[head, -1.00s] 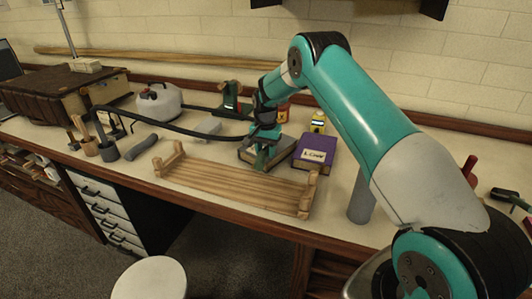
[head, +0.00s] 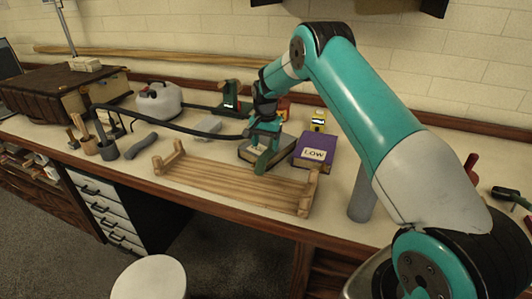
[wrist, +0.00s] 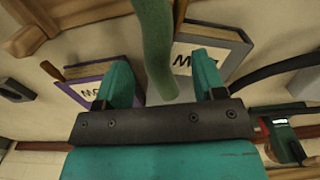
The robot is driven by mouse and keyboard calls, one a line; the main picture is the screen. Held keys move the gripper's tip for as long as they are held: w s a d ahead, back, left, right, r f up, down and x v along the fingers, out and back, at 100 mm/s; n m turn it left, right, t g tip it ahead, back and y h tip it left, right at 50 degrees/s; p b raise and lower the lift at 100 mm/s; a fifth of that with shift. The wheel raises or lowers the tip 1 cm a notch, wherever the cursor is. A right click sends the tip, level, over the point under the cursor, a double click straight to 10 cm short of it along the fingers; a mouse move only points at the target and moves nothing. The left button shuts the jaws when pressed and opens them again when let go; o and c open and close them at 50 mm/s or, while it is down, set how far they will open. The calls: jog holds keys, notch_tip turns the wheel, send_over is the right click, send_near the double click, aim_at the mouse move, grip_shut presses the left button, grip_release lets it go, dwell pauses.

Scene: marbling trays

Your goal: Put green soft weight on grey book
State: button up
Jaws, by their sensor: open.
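The grey book (head: 247,154), with a white label on its cover, lies on the bench at the centre of the head view. It also shows at the upper right of the wrist view (wrist: 226,44). The green soft weight (head: 266,160) is a long, limp green strip at the grey book's right part and front edge. In the wrist view the weight (wrist: 155,45) runs down from the top edge to between the fingers. My gripper (head: 264,130) is open just above it, with gaps beside the weight in the wrist view (wrist: 160,88). I cannot tell how much of the weight rests on the book.
A purple book (head: 314,151) lies right of the grey book. A slatted wooden rack (head: 235,185) stands in front. A white jug (head: 158,103) and dark hose are left.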

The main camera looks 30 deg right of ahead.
aim_at(266, 151)
notch_tip(266, 151, up, 8)
jog(key=f+b, duration=0.1)
jog(key=s+a+r+n, duration=0.5)
jog(key=s+a+r, duration=0.2)
jog(key=a+r, duration=0.3)
jog(key=s+a+r+n+y, duration=0.1)
jog(key=s+a+n, duration=0.3)
jog(key=s, duration=0.7)
jog(key=s+a+r+n+y, duration=0.1)
jog(key=s+a+n, duration=0.3)
jog(key=s, duration=0.7)
jog(key=s+a+r+n+y, duration=0.1)
jog(key=s+a+n+y, duration=0.1)
jog(key=s+a+n, duration=0.2)
jog(key=s+a, duration=0.3)
jog(key=s, duration=0.4)
jog(key=shift+s+n, duration=0.25)
jog(key=shift+n, duration=0.05)
jog(key=shift+r, duration=0.1)
